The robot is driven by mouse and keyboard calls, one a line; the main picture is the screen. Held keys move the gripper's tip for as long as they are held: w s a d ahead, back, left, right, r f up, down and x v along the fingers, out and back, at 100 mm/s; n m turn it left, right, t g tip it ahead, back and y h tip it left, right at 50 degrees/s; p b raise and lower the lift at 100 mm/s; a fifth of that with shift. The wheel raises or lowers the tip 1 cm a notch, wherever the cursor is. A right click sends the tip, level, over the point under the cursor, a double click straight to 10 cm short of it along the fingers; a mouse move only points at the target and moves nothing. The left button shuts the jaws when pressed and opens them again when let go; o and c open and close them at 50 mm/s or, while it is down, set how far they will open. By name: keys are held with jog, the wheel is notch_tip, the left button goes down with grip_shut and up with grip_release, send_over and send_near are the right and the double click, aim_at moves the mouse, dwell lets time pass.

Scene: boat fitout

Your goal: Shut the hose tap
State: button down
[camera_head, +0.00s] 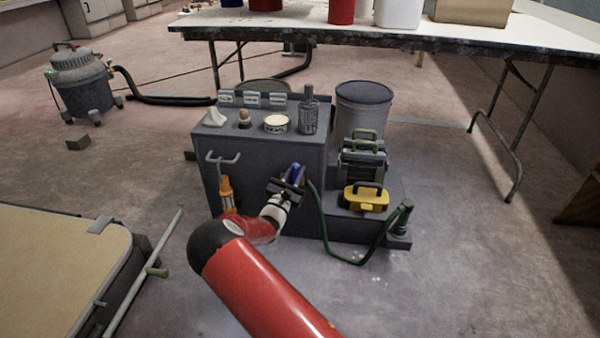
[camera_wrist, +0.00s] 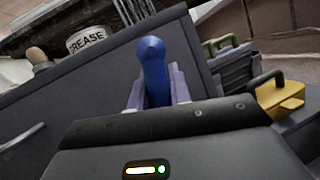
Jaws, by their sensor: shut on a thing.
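The hose tap has a blue handle (camera_head: 296,171) on the front of the grey cabinet (camera_head: 262,160). In the wrist view the blue handle (camera_wrist: 152,62) stands up between the two pale purple fingers of my gripper (camera_wrist: 156,88). In the head view my gripper (camera_head: 288,184) reaches to the cabinet front and is shut on the handle. The tap's body is hidden behind my gripper. A green hose (camera_head: 325,235) hangs from beside the tap, loops near the floor and rises to a dark green nozzle (camera_head: 403,215) at the right.
A grease tin (camera_head: 276,123), a dark bottle (camera_head: 308,112) and other small items stand on the cabinet top. A bent grey handle (camera_head: 222,158) and an orange tool (camera_head: 226,192) are left of my gripper. A yellow case (camera_head: 366,197) sits at the right.

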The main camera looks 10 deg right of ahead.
jog(key=shift+w+a+r+n+t+y+p, duration=0.1)
jog(key=shift+a+n+t+y+p, duration=0.25)
jog(key=shift+n, duration=0.55)
jog(key=shift+w+a+n+t+y+p, duration=0.1)
jog(key=shift+a+n+t+y, duration=0.3)
jog(key=shift+n, duration=0.5)
jog(key=c, duration=1.3)
grip_release()
jog(key=v, duration=0.7)
jog(key=shift+s+a+f+p, duration=0.2)
jog(key=shift+s+f+p, duration=0.1)
jog(key=shift+p, duration=0.05)
